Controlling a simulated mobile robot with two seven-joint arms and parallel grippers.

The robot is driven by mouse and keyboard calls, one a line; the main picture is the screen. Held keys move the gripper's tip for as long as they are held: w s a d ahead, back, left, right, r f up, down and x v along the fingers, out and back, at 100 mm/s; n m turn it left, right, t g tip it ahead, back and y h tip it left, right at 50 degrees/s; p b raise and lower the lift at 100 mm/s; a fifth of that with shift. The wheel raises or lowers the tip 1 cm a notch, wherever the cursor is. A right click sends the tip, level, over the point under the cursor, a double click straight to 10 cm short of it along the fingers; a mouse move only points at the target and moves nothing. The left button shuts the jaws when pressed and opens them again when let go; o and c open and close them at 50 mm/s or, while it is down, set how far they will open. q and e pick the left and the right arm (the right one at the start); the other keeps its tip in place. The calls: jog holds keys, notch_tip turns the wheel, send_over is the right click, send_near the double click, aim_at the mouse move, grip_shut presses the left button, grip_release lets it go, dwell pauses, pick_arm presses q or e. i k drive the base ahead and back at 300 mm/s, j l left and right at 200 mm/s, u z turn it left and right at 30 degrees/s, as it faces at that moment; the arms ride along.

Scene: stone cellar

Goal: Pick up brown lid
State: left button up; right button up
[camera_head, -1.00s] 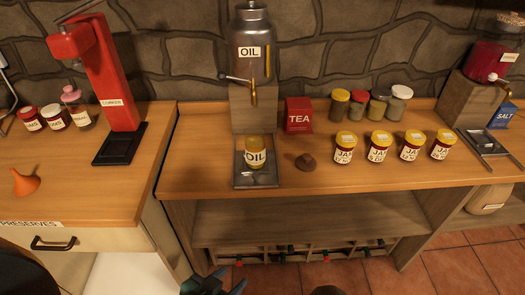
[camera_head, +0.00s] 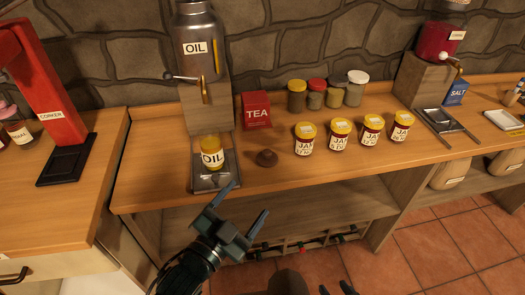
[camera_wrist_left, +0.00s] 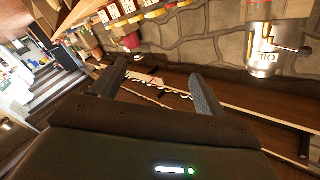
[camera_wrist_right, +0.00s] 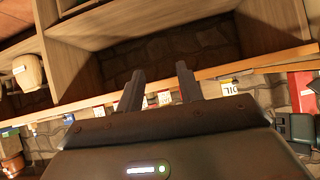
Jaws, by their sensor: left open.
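The brown lid (camera_head: 266,158) is a small dark knob-like piece lying on the wooden counter in the head view, between the oil jar (camera_head: 211,153) and the row of jam jars. My left gripper (camera_head: 245,202) is open and empty, in front of the counter edge, below and a little left of the lid in the picture, apart from it. Its open fingers also show in the left wrist view (camera_wrist_left: 158,75); I cannot make out the lid there. My right gripper (camera_wrist_right: 160,80) has its fingers apart with nothing between them. Only dark tips show at the head view's bottom edge.
Several yellow-lidded jam jars (camera_head: 338,135) stand right of the lid. A red tea box (camera_head: 256,110) stands behind it. The oil dispenser (camera_head: 200,60) and its metal tray (camera_head: 228,178) are to the left. The counter's front edge is clear before the lid.

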aim_at(265, 159)
jog(key=i+l, duration=0.2)
jog(key=i, duration=0.2)
jog(key=i+l, duration=0.2)
jog(key=i, duration=0.2)
